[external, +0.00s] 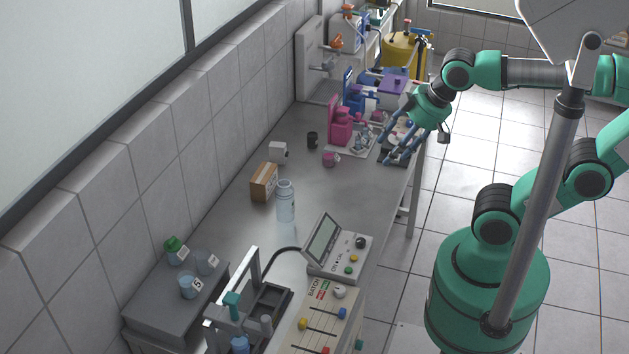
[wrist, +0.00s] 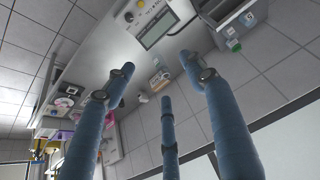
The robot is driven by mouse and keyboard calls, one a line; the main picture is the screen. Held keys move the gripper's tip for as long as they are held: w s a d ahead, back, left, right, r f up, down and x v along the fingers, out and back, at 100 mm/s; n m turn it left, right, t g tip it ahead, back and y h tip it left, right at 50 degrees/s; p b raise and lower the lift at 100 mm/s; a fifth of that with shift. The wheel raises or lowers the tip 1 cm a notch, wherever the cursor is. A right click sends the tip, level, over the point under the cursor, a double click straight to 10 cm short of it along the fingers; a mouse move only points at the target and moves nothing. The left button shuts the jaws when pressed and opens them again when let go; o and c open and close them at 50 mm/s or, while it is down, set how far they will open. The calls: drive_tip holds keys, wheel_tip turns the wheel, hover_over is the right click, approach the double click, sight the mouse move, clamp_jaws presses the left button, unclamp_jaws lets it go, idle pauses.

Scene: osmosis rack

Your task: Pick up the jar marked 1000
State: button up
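No label reading 1000 can be made out in either view. Candidates in the external view are a clear pale-blue bottle (external: 286,203) upright on the bench, and small jars on a grey box at lower left. One jar (external: 188,287) there has a label that looks like 5, one has a green cap (external: 174,250), and another is greyish (external: 207,262). The jars also show small at upper right in the wrist view (wrist: 233,45). My gripper (external: 392,150) is open and empty at the bench's far right, well away from them; its blue fingers are spread in the wrist view (wrist: 158,76).
A screened instrument (external: 339,247) and a control panel (external: 330,318) are at the front. Pink, blue and yellow equipment crowds the far end near my gripper.

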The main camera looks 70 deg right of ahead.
idle(0.3)
drive_tip(key=w+a+r+n+p, duration=0.1)
drive_tip(key=w+a+r+p, duration=0.1)
drive_tip(key=w, duration=0.6)
drive_tip(key=w+a+r+p, duration=0.2)
drive_tip(key=w+r, duration=0.1)
drive_tip(key=w, duration=0.5)
drive_tip(key=n+g+y+p, duration=0.1)
drive_tip(key=n+g+p, duration=0.2)
drive_tip(key=p, duration=0.8)
hover_over(177, 245)
drive_tip(key=s+d, duration=0.1)
drive_tip(key=s, duration=0.2)
drive_tip(key=s+d+x, duration=0.1)
drive_tip(key=s+x, duration=0.1)
drive_tip(key=x, duration=0.9)
drive_tip(key=s+d+f+x, duration=0.1)
drive_tip(key=s+x, duration=0.2)
drive_tip(key=x, duration=0.9)
drive_tip(key=shift+d+f, duration=0.2)
drive_tip(key=shift+f, duration=0.3)
drive_tip(key=shift+s+f, duration=0.1)
drive_tip(key=shift+f, duration=0.05)
drive_tip(key=shift+p+x, duration=0.4)
drive_tip(key=shift+x, duration=3.7)
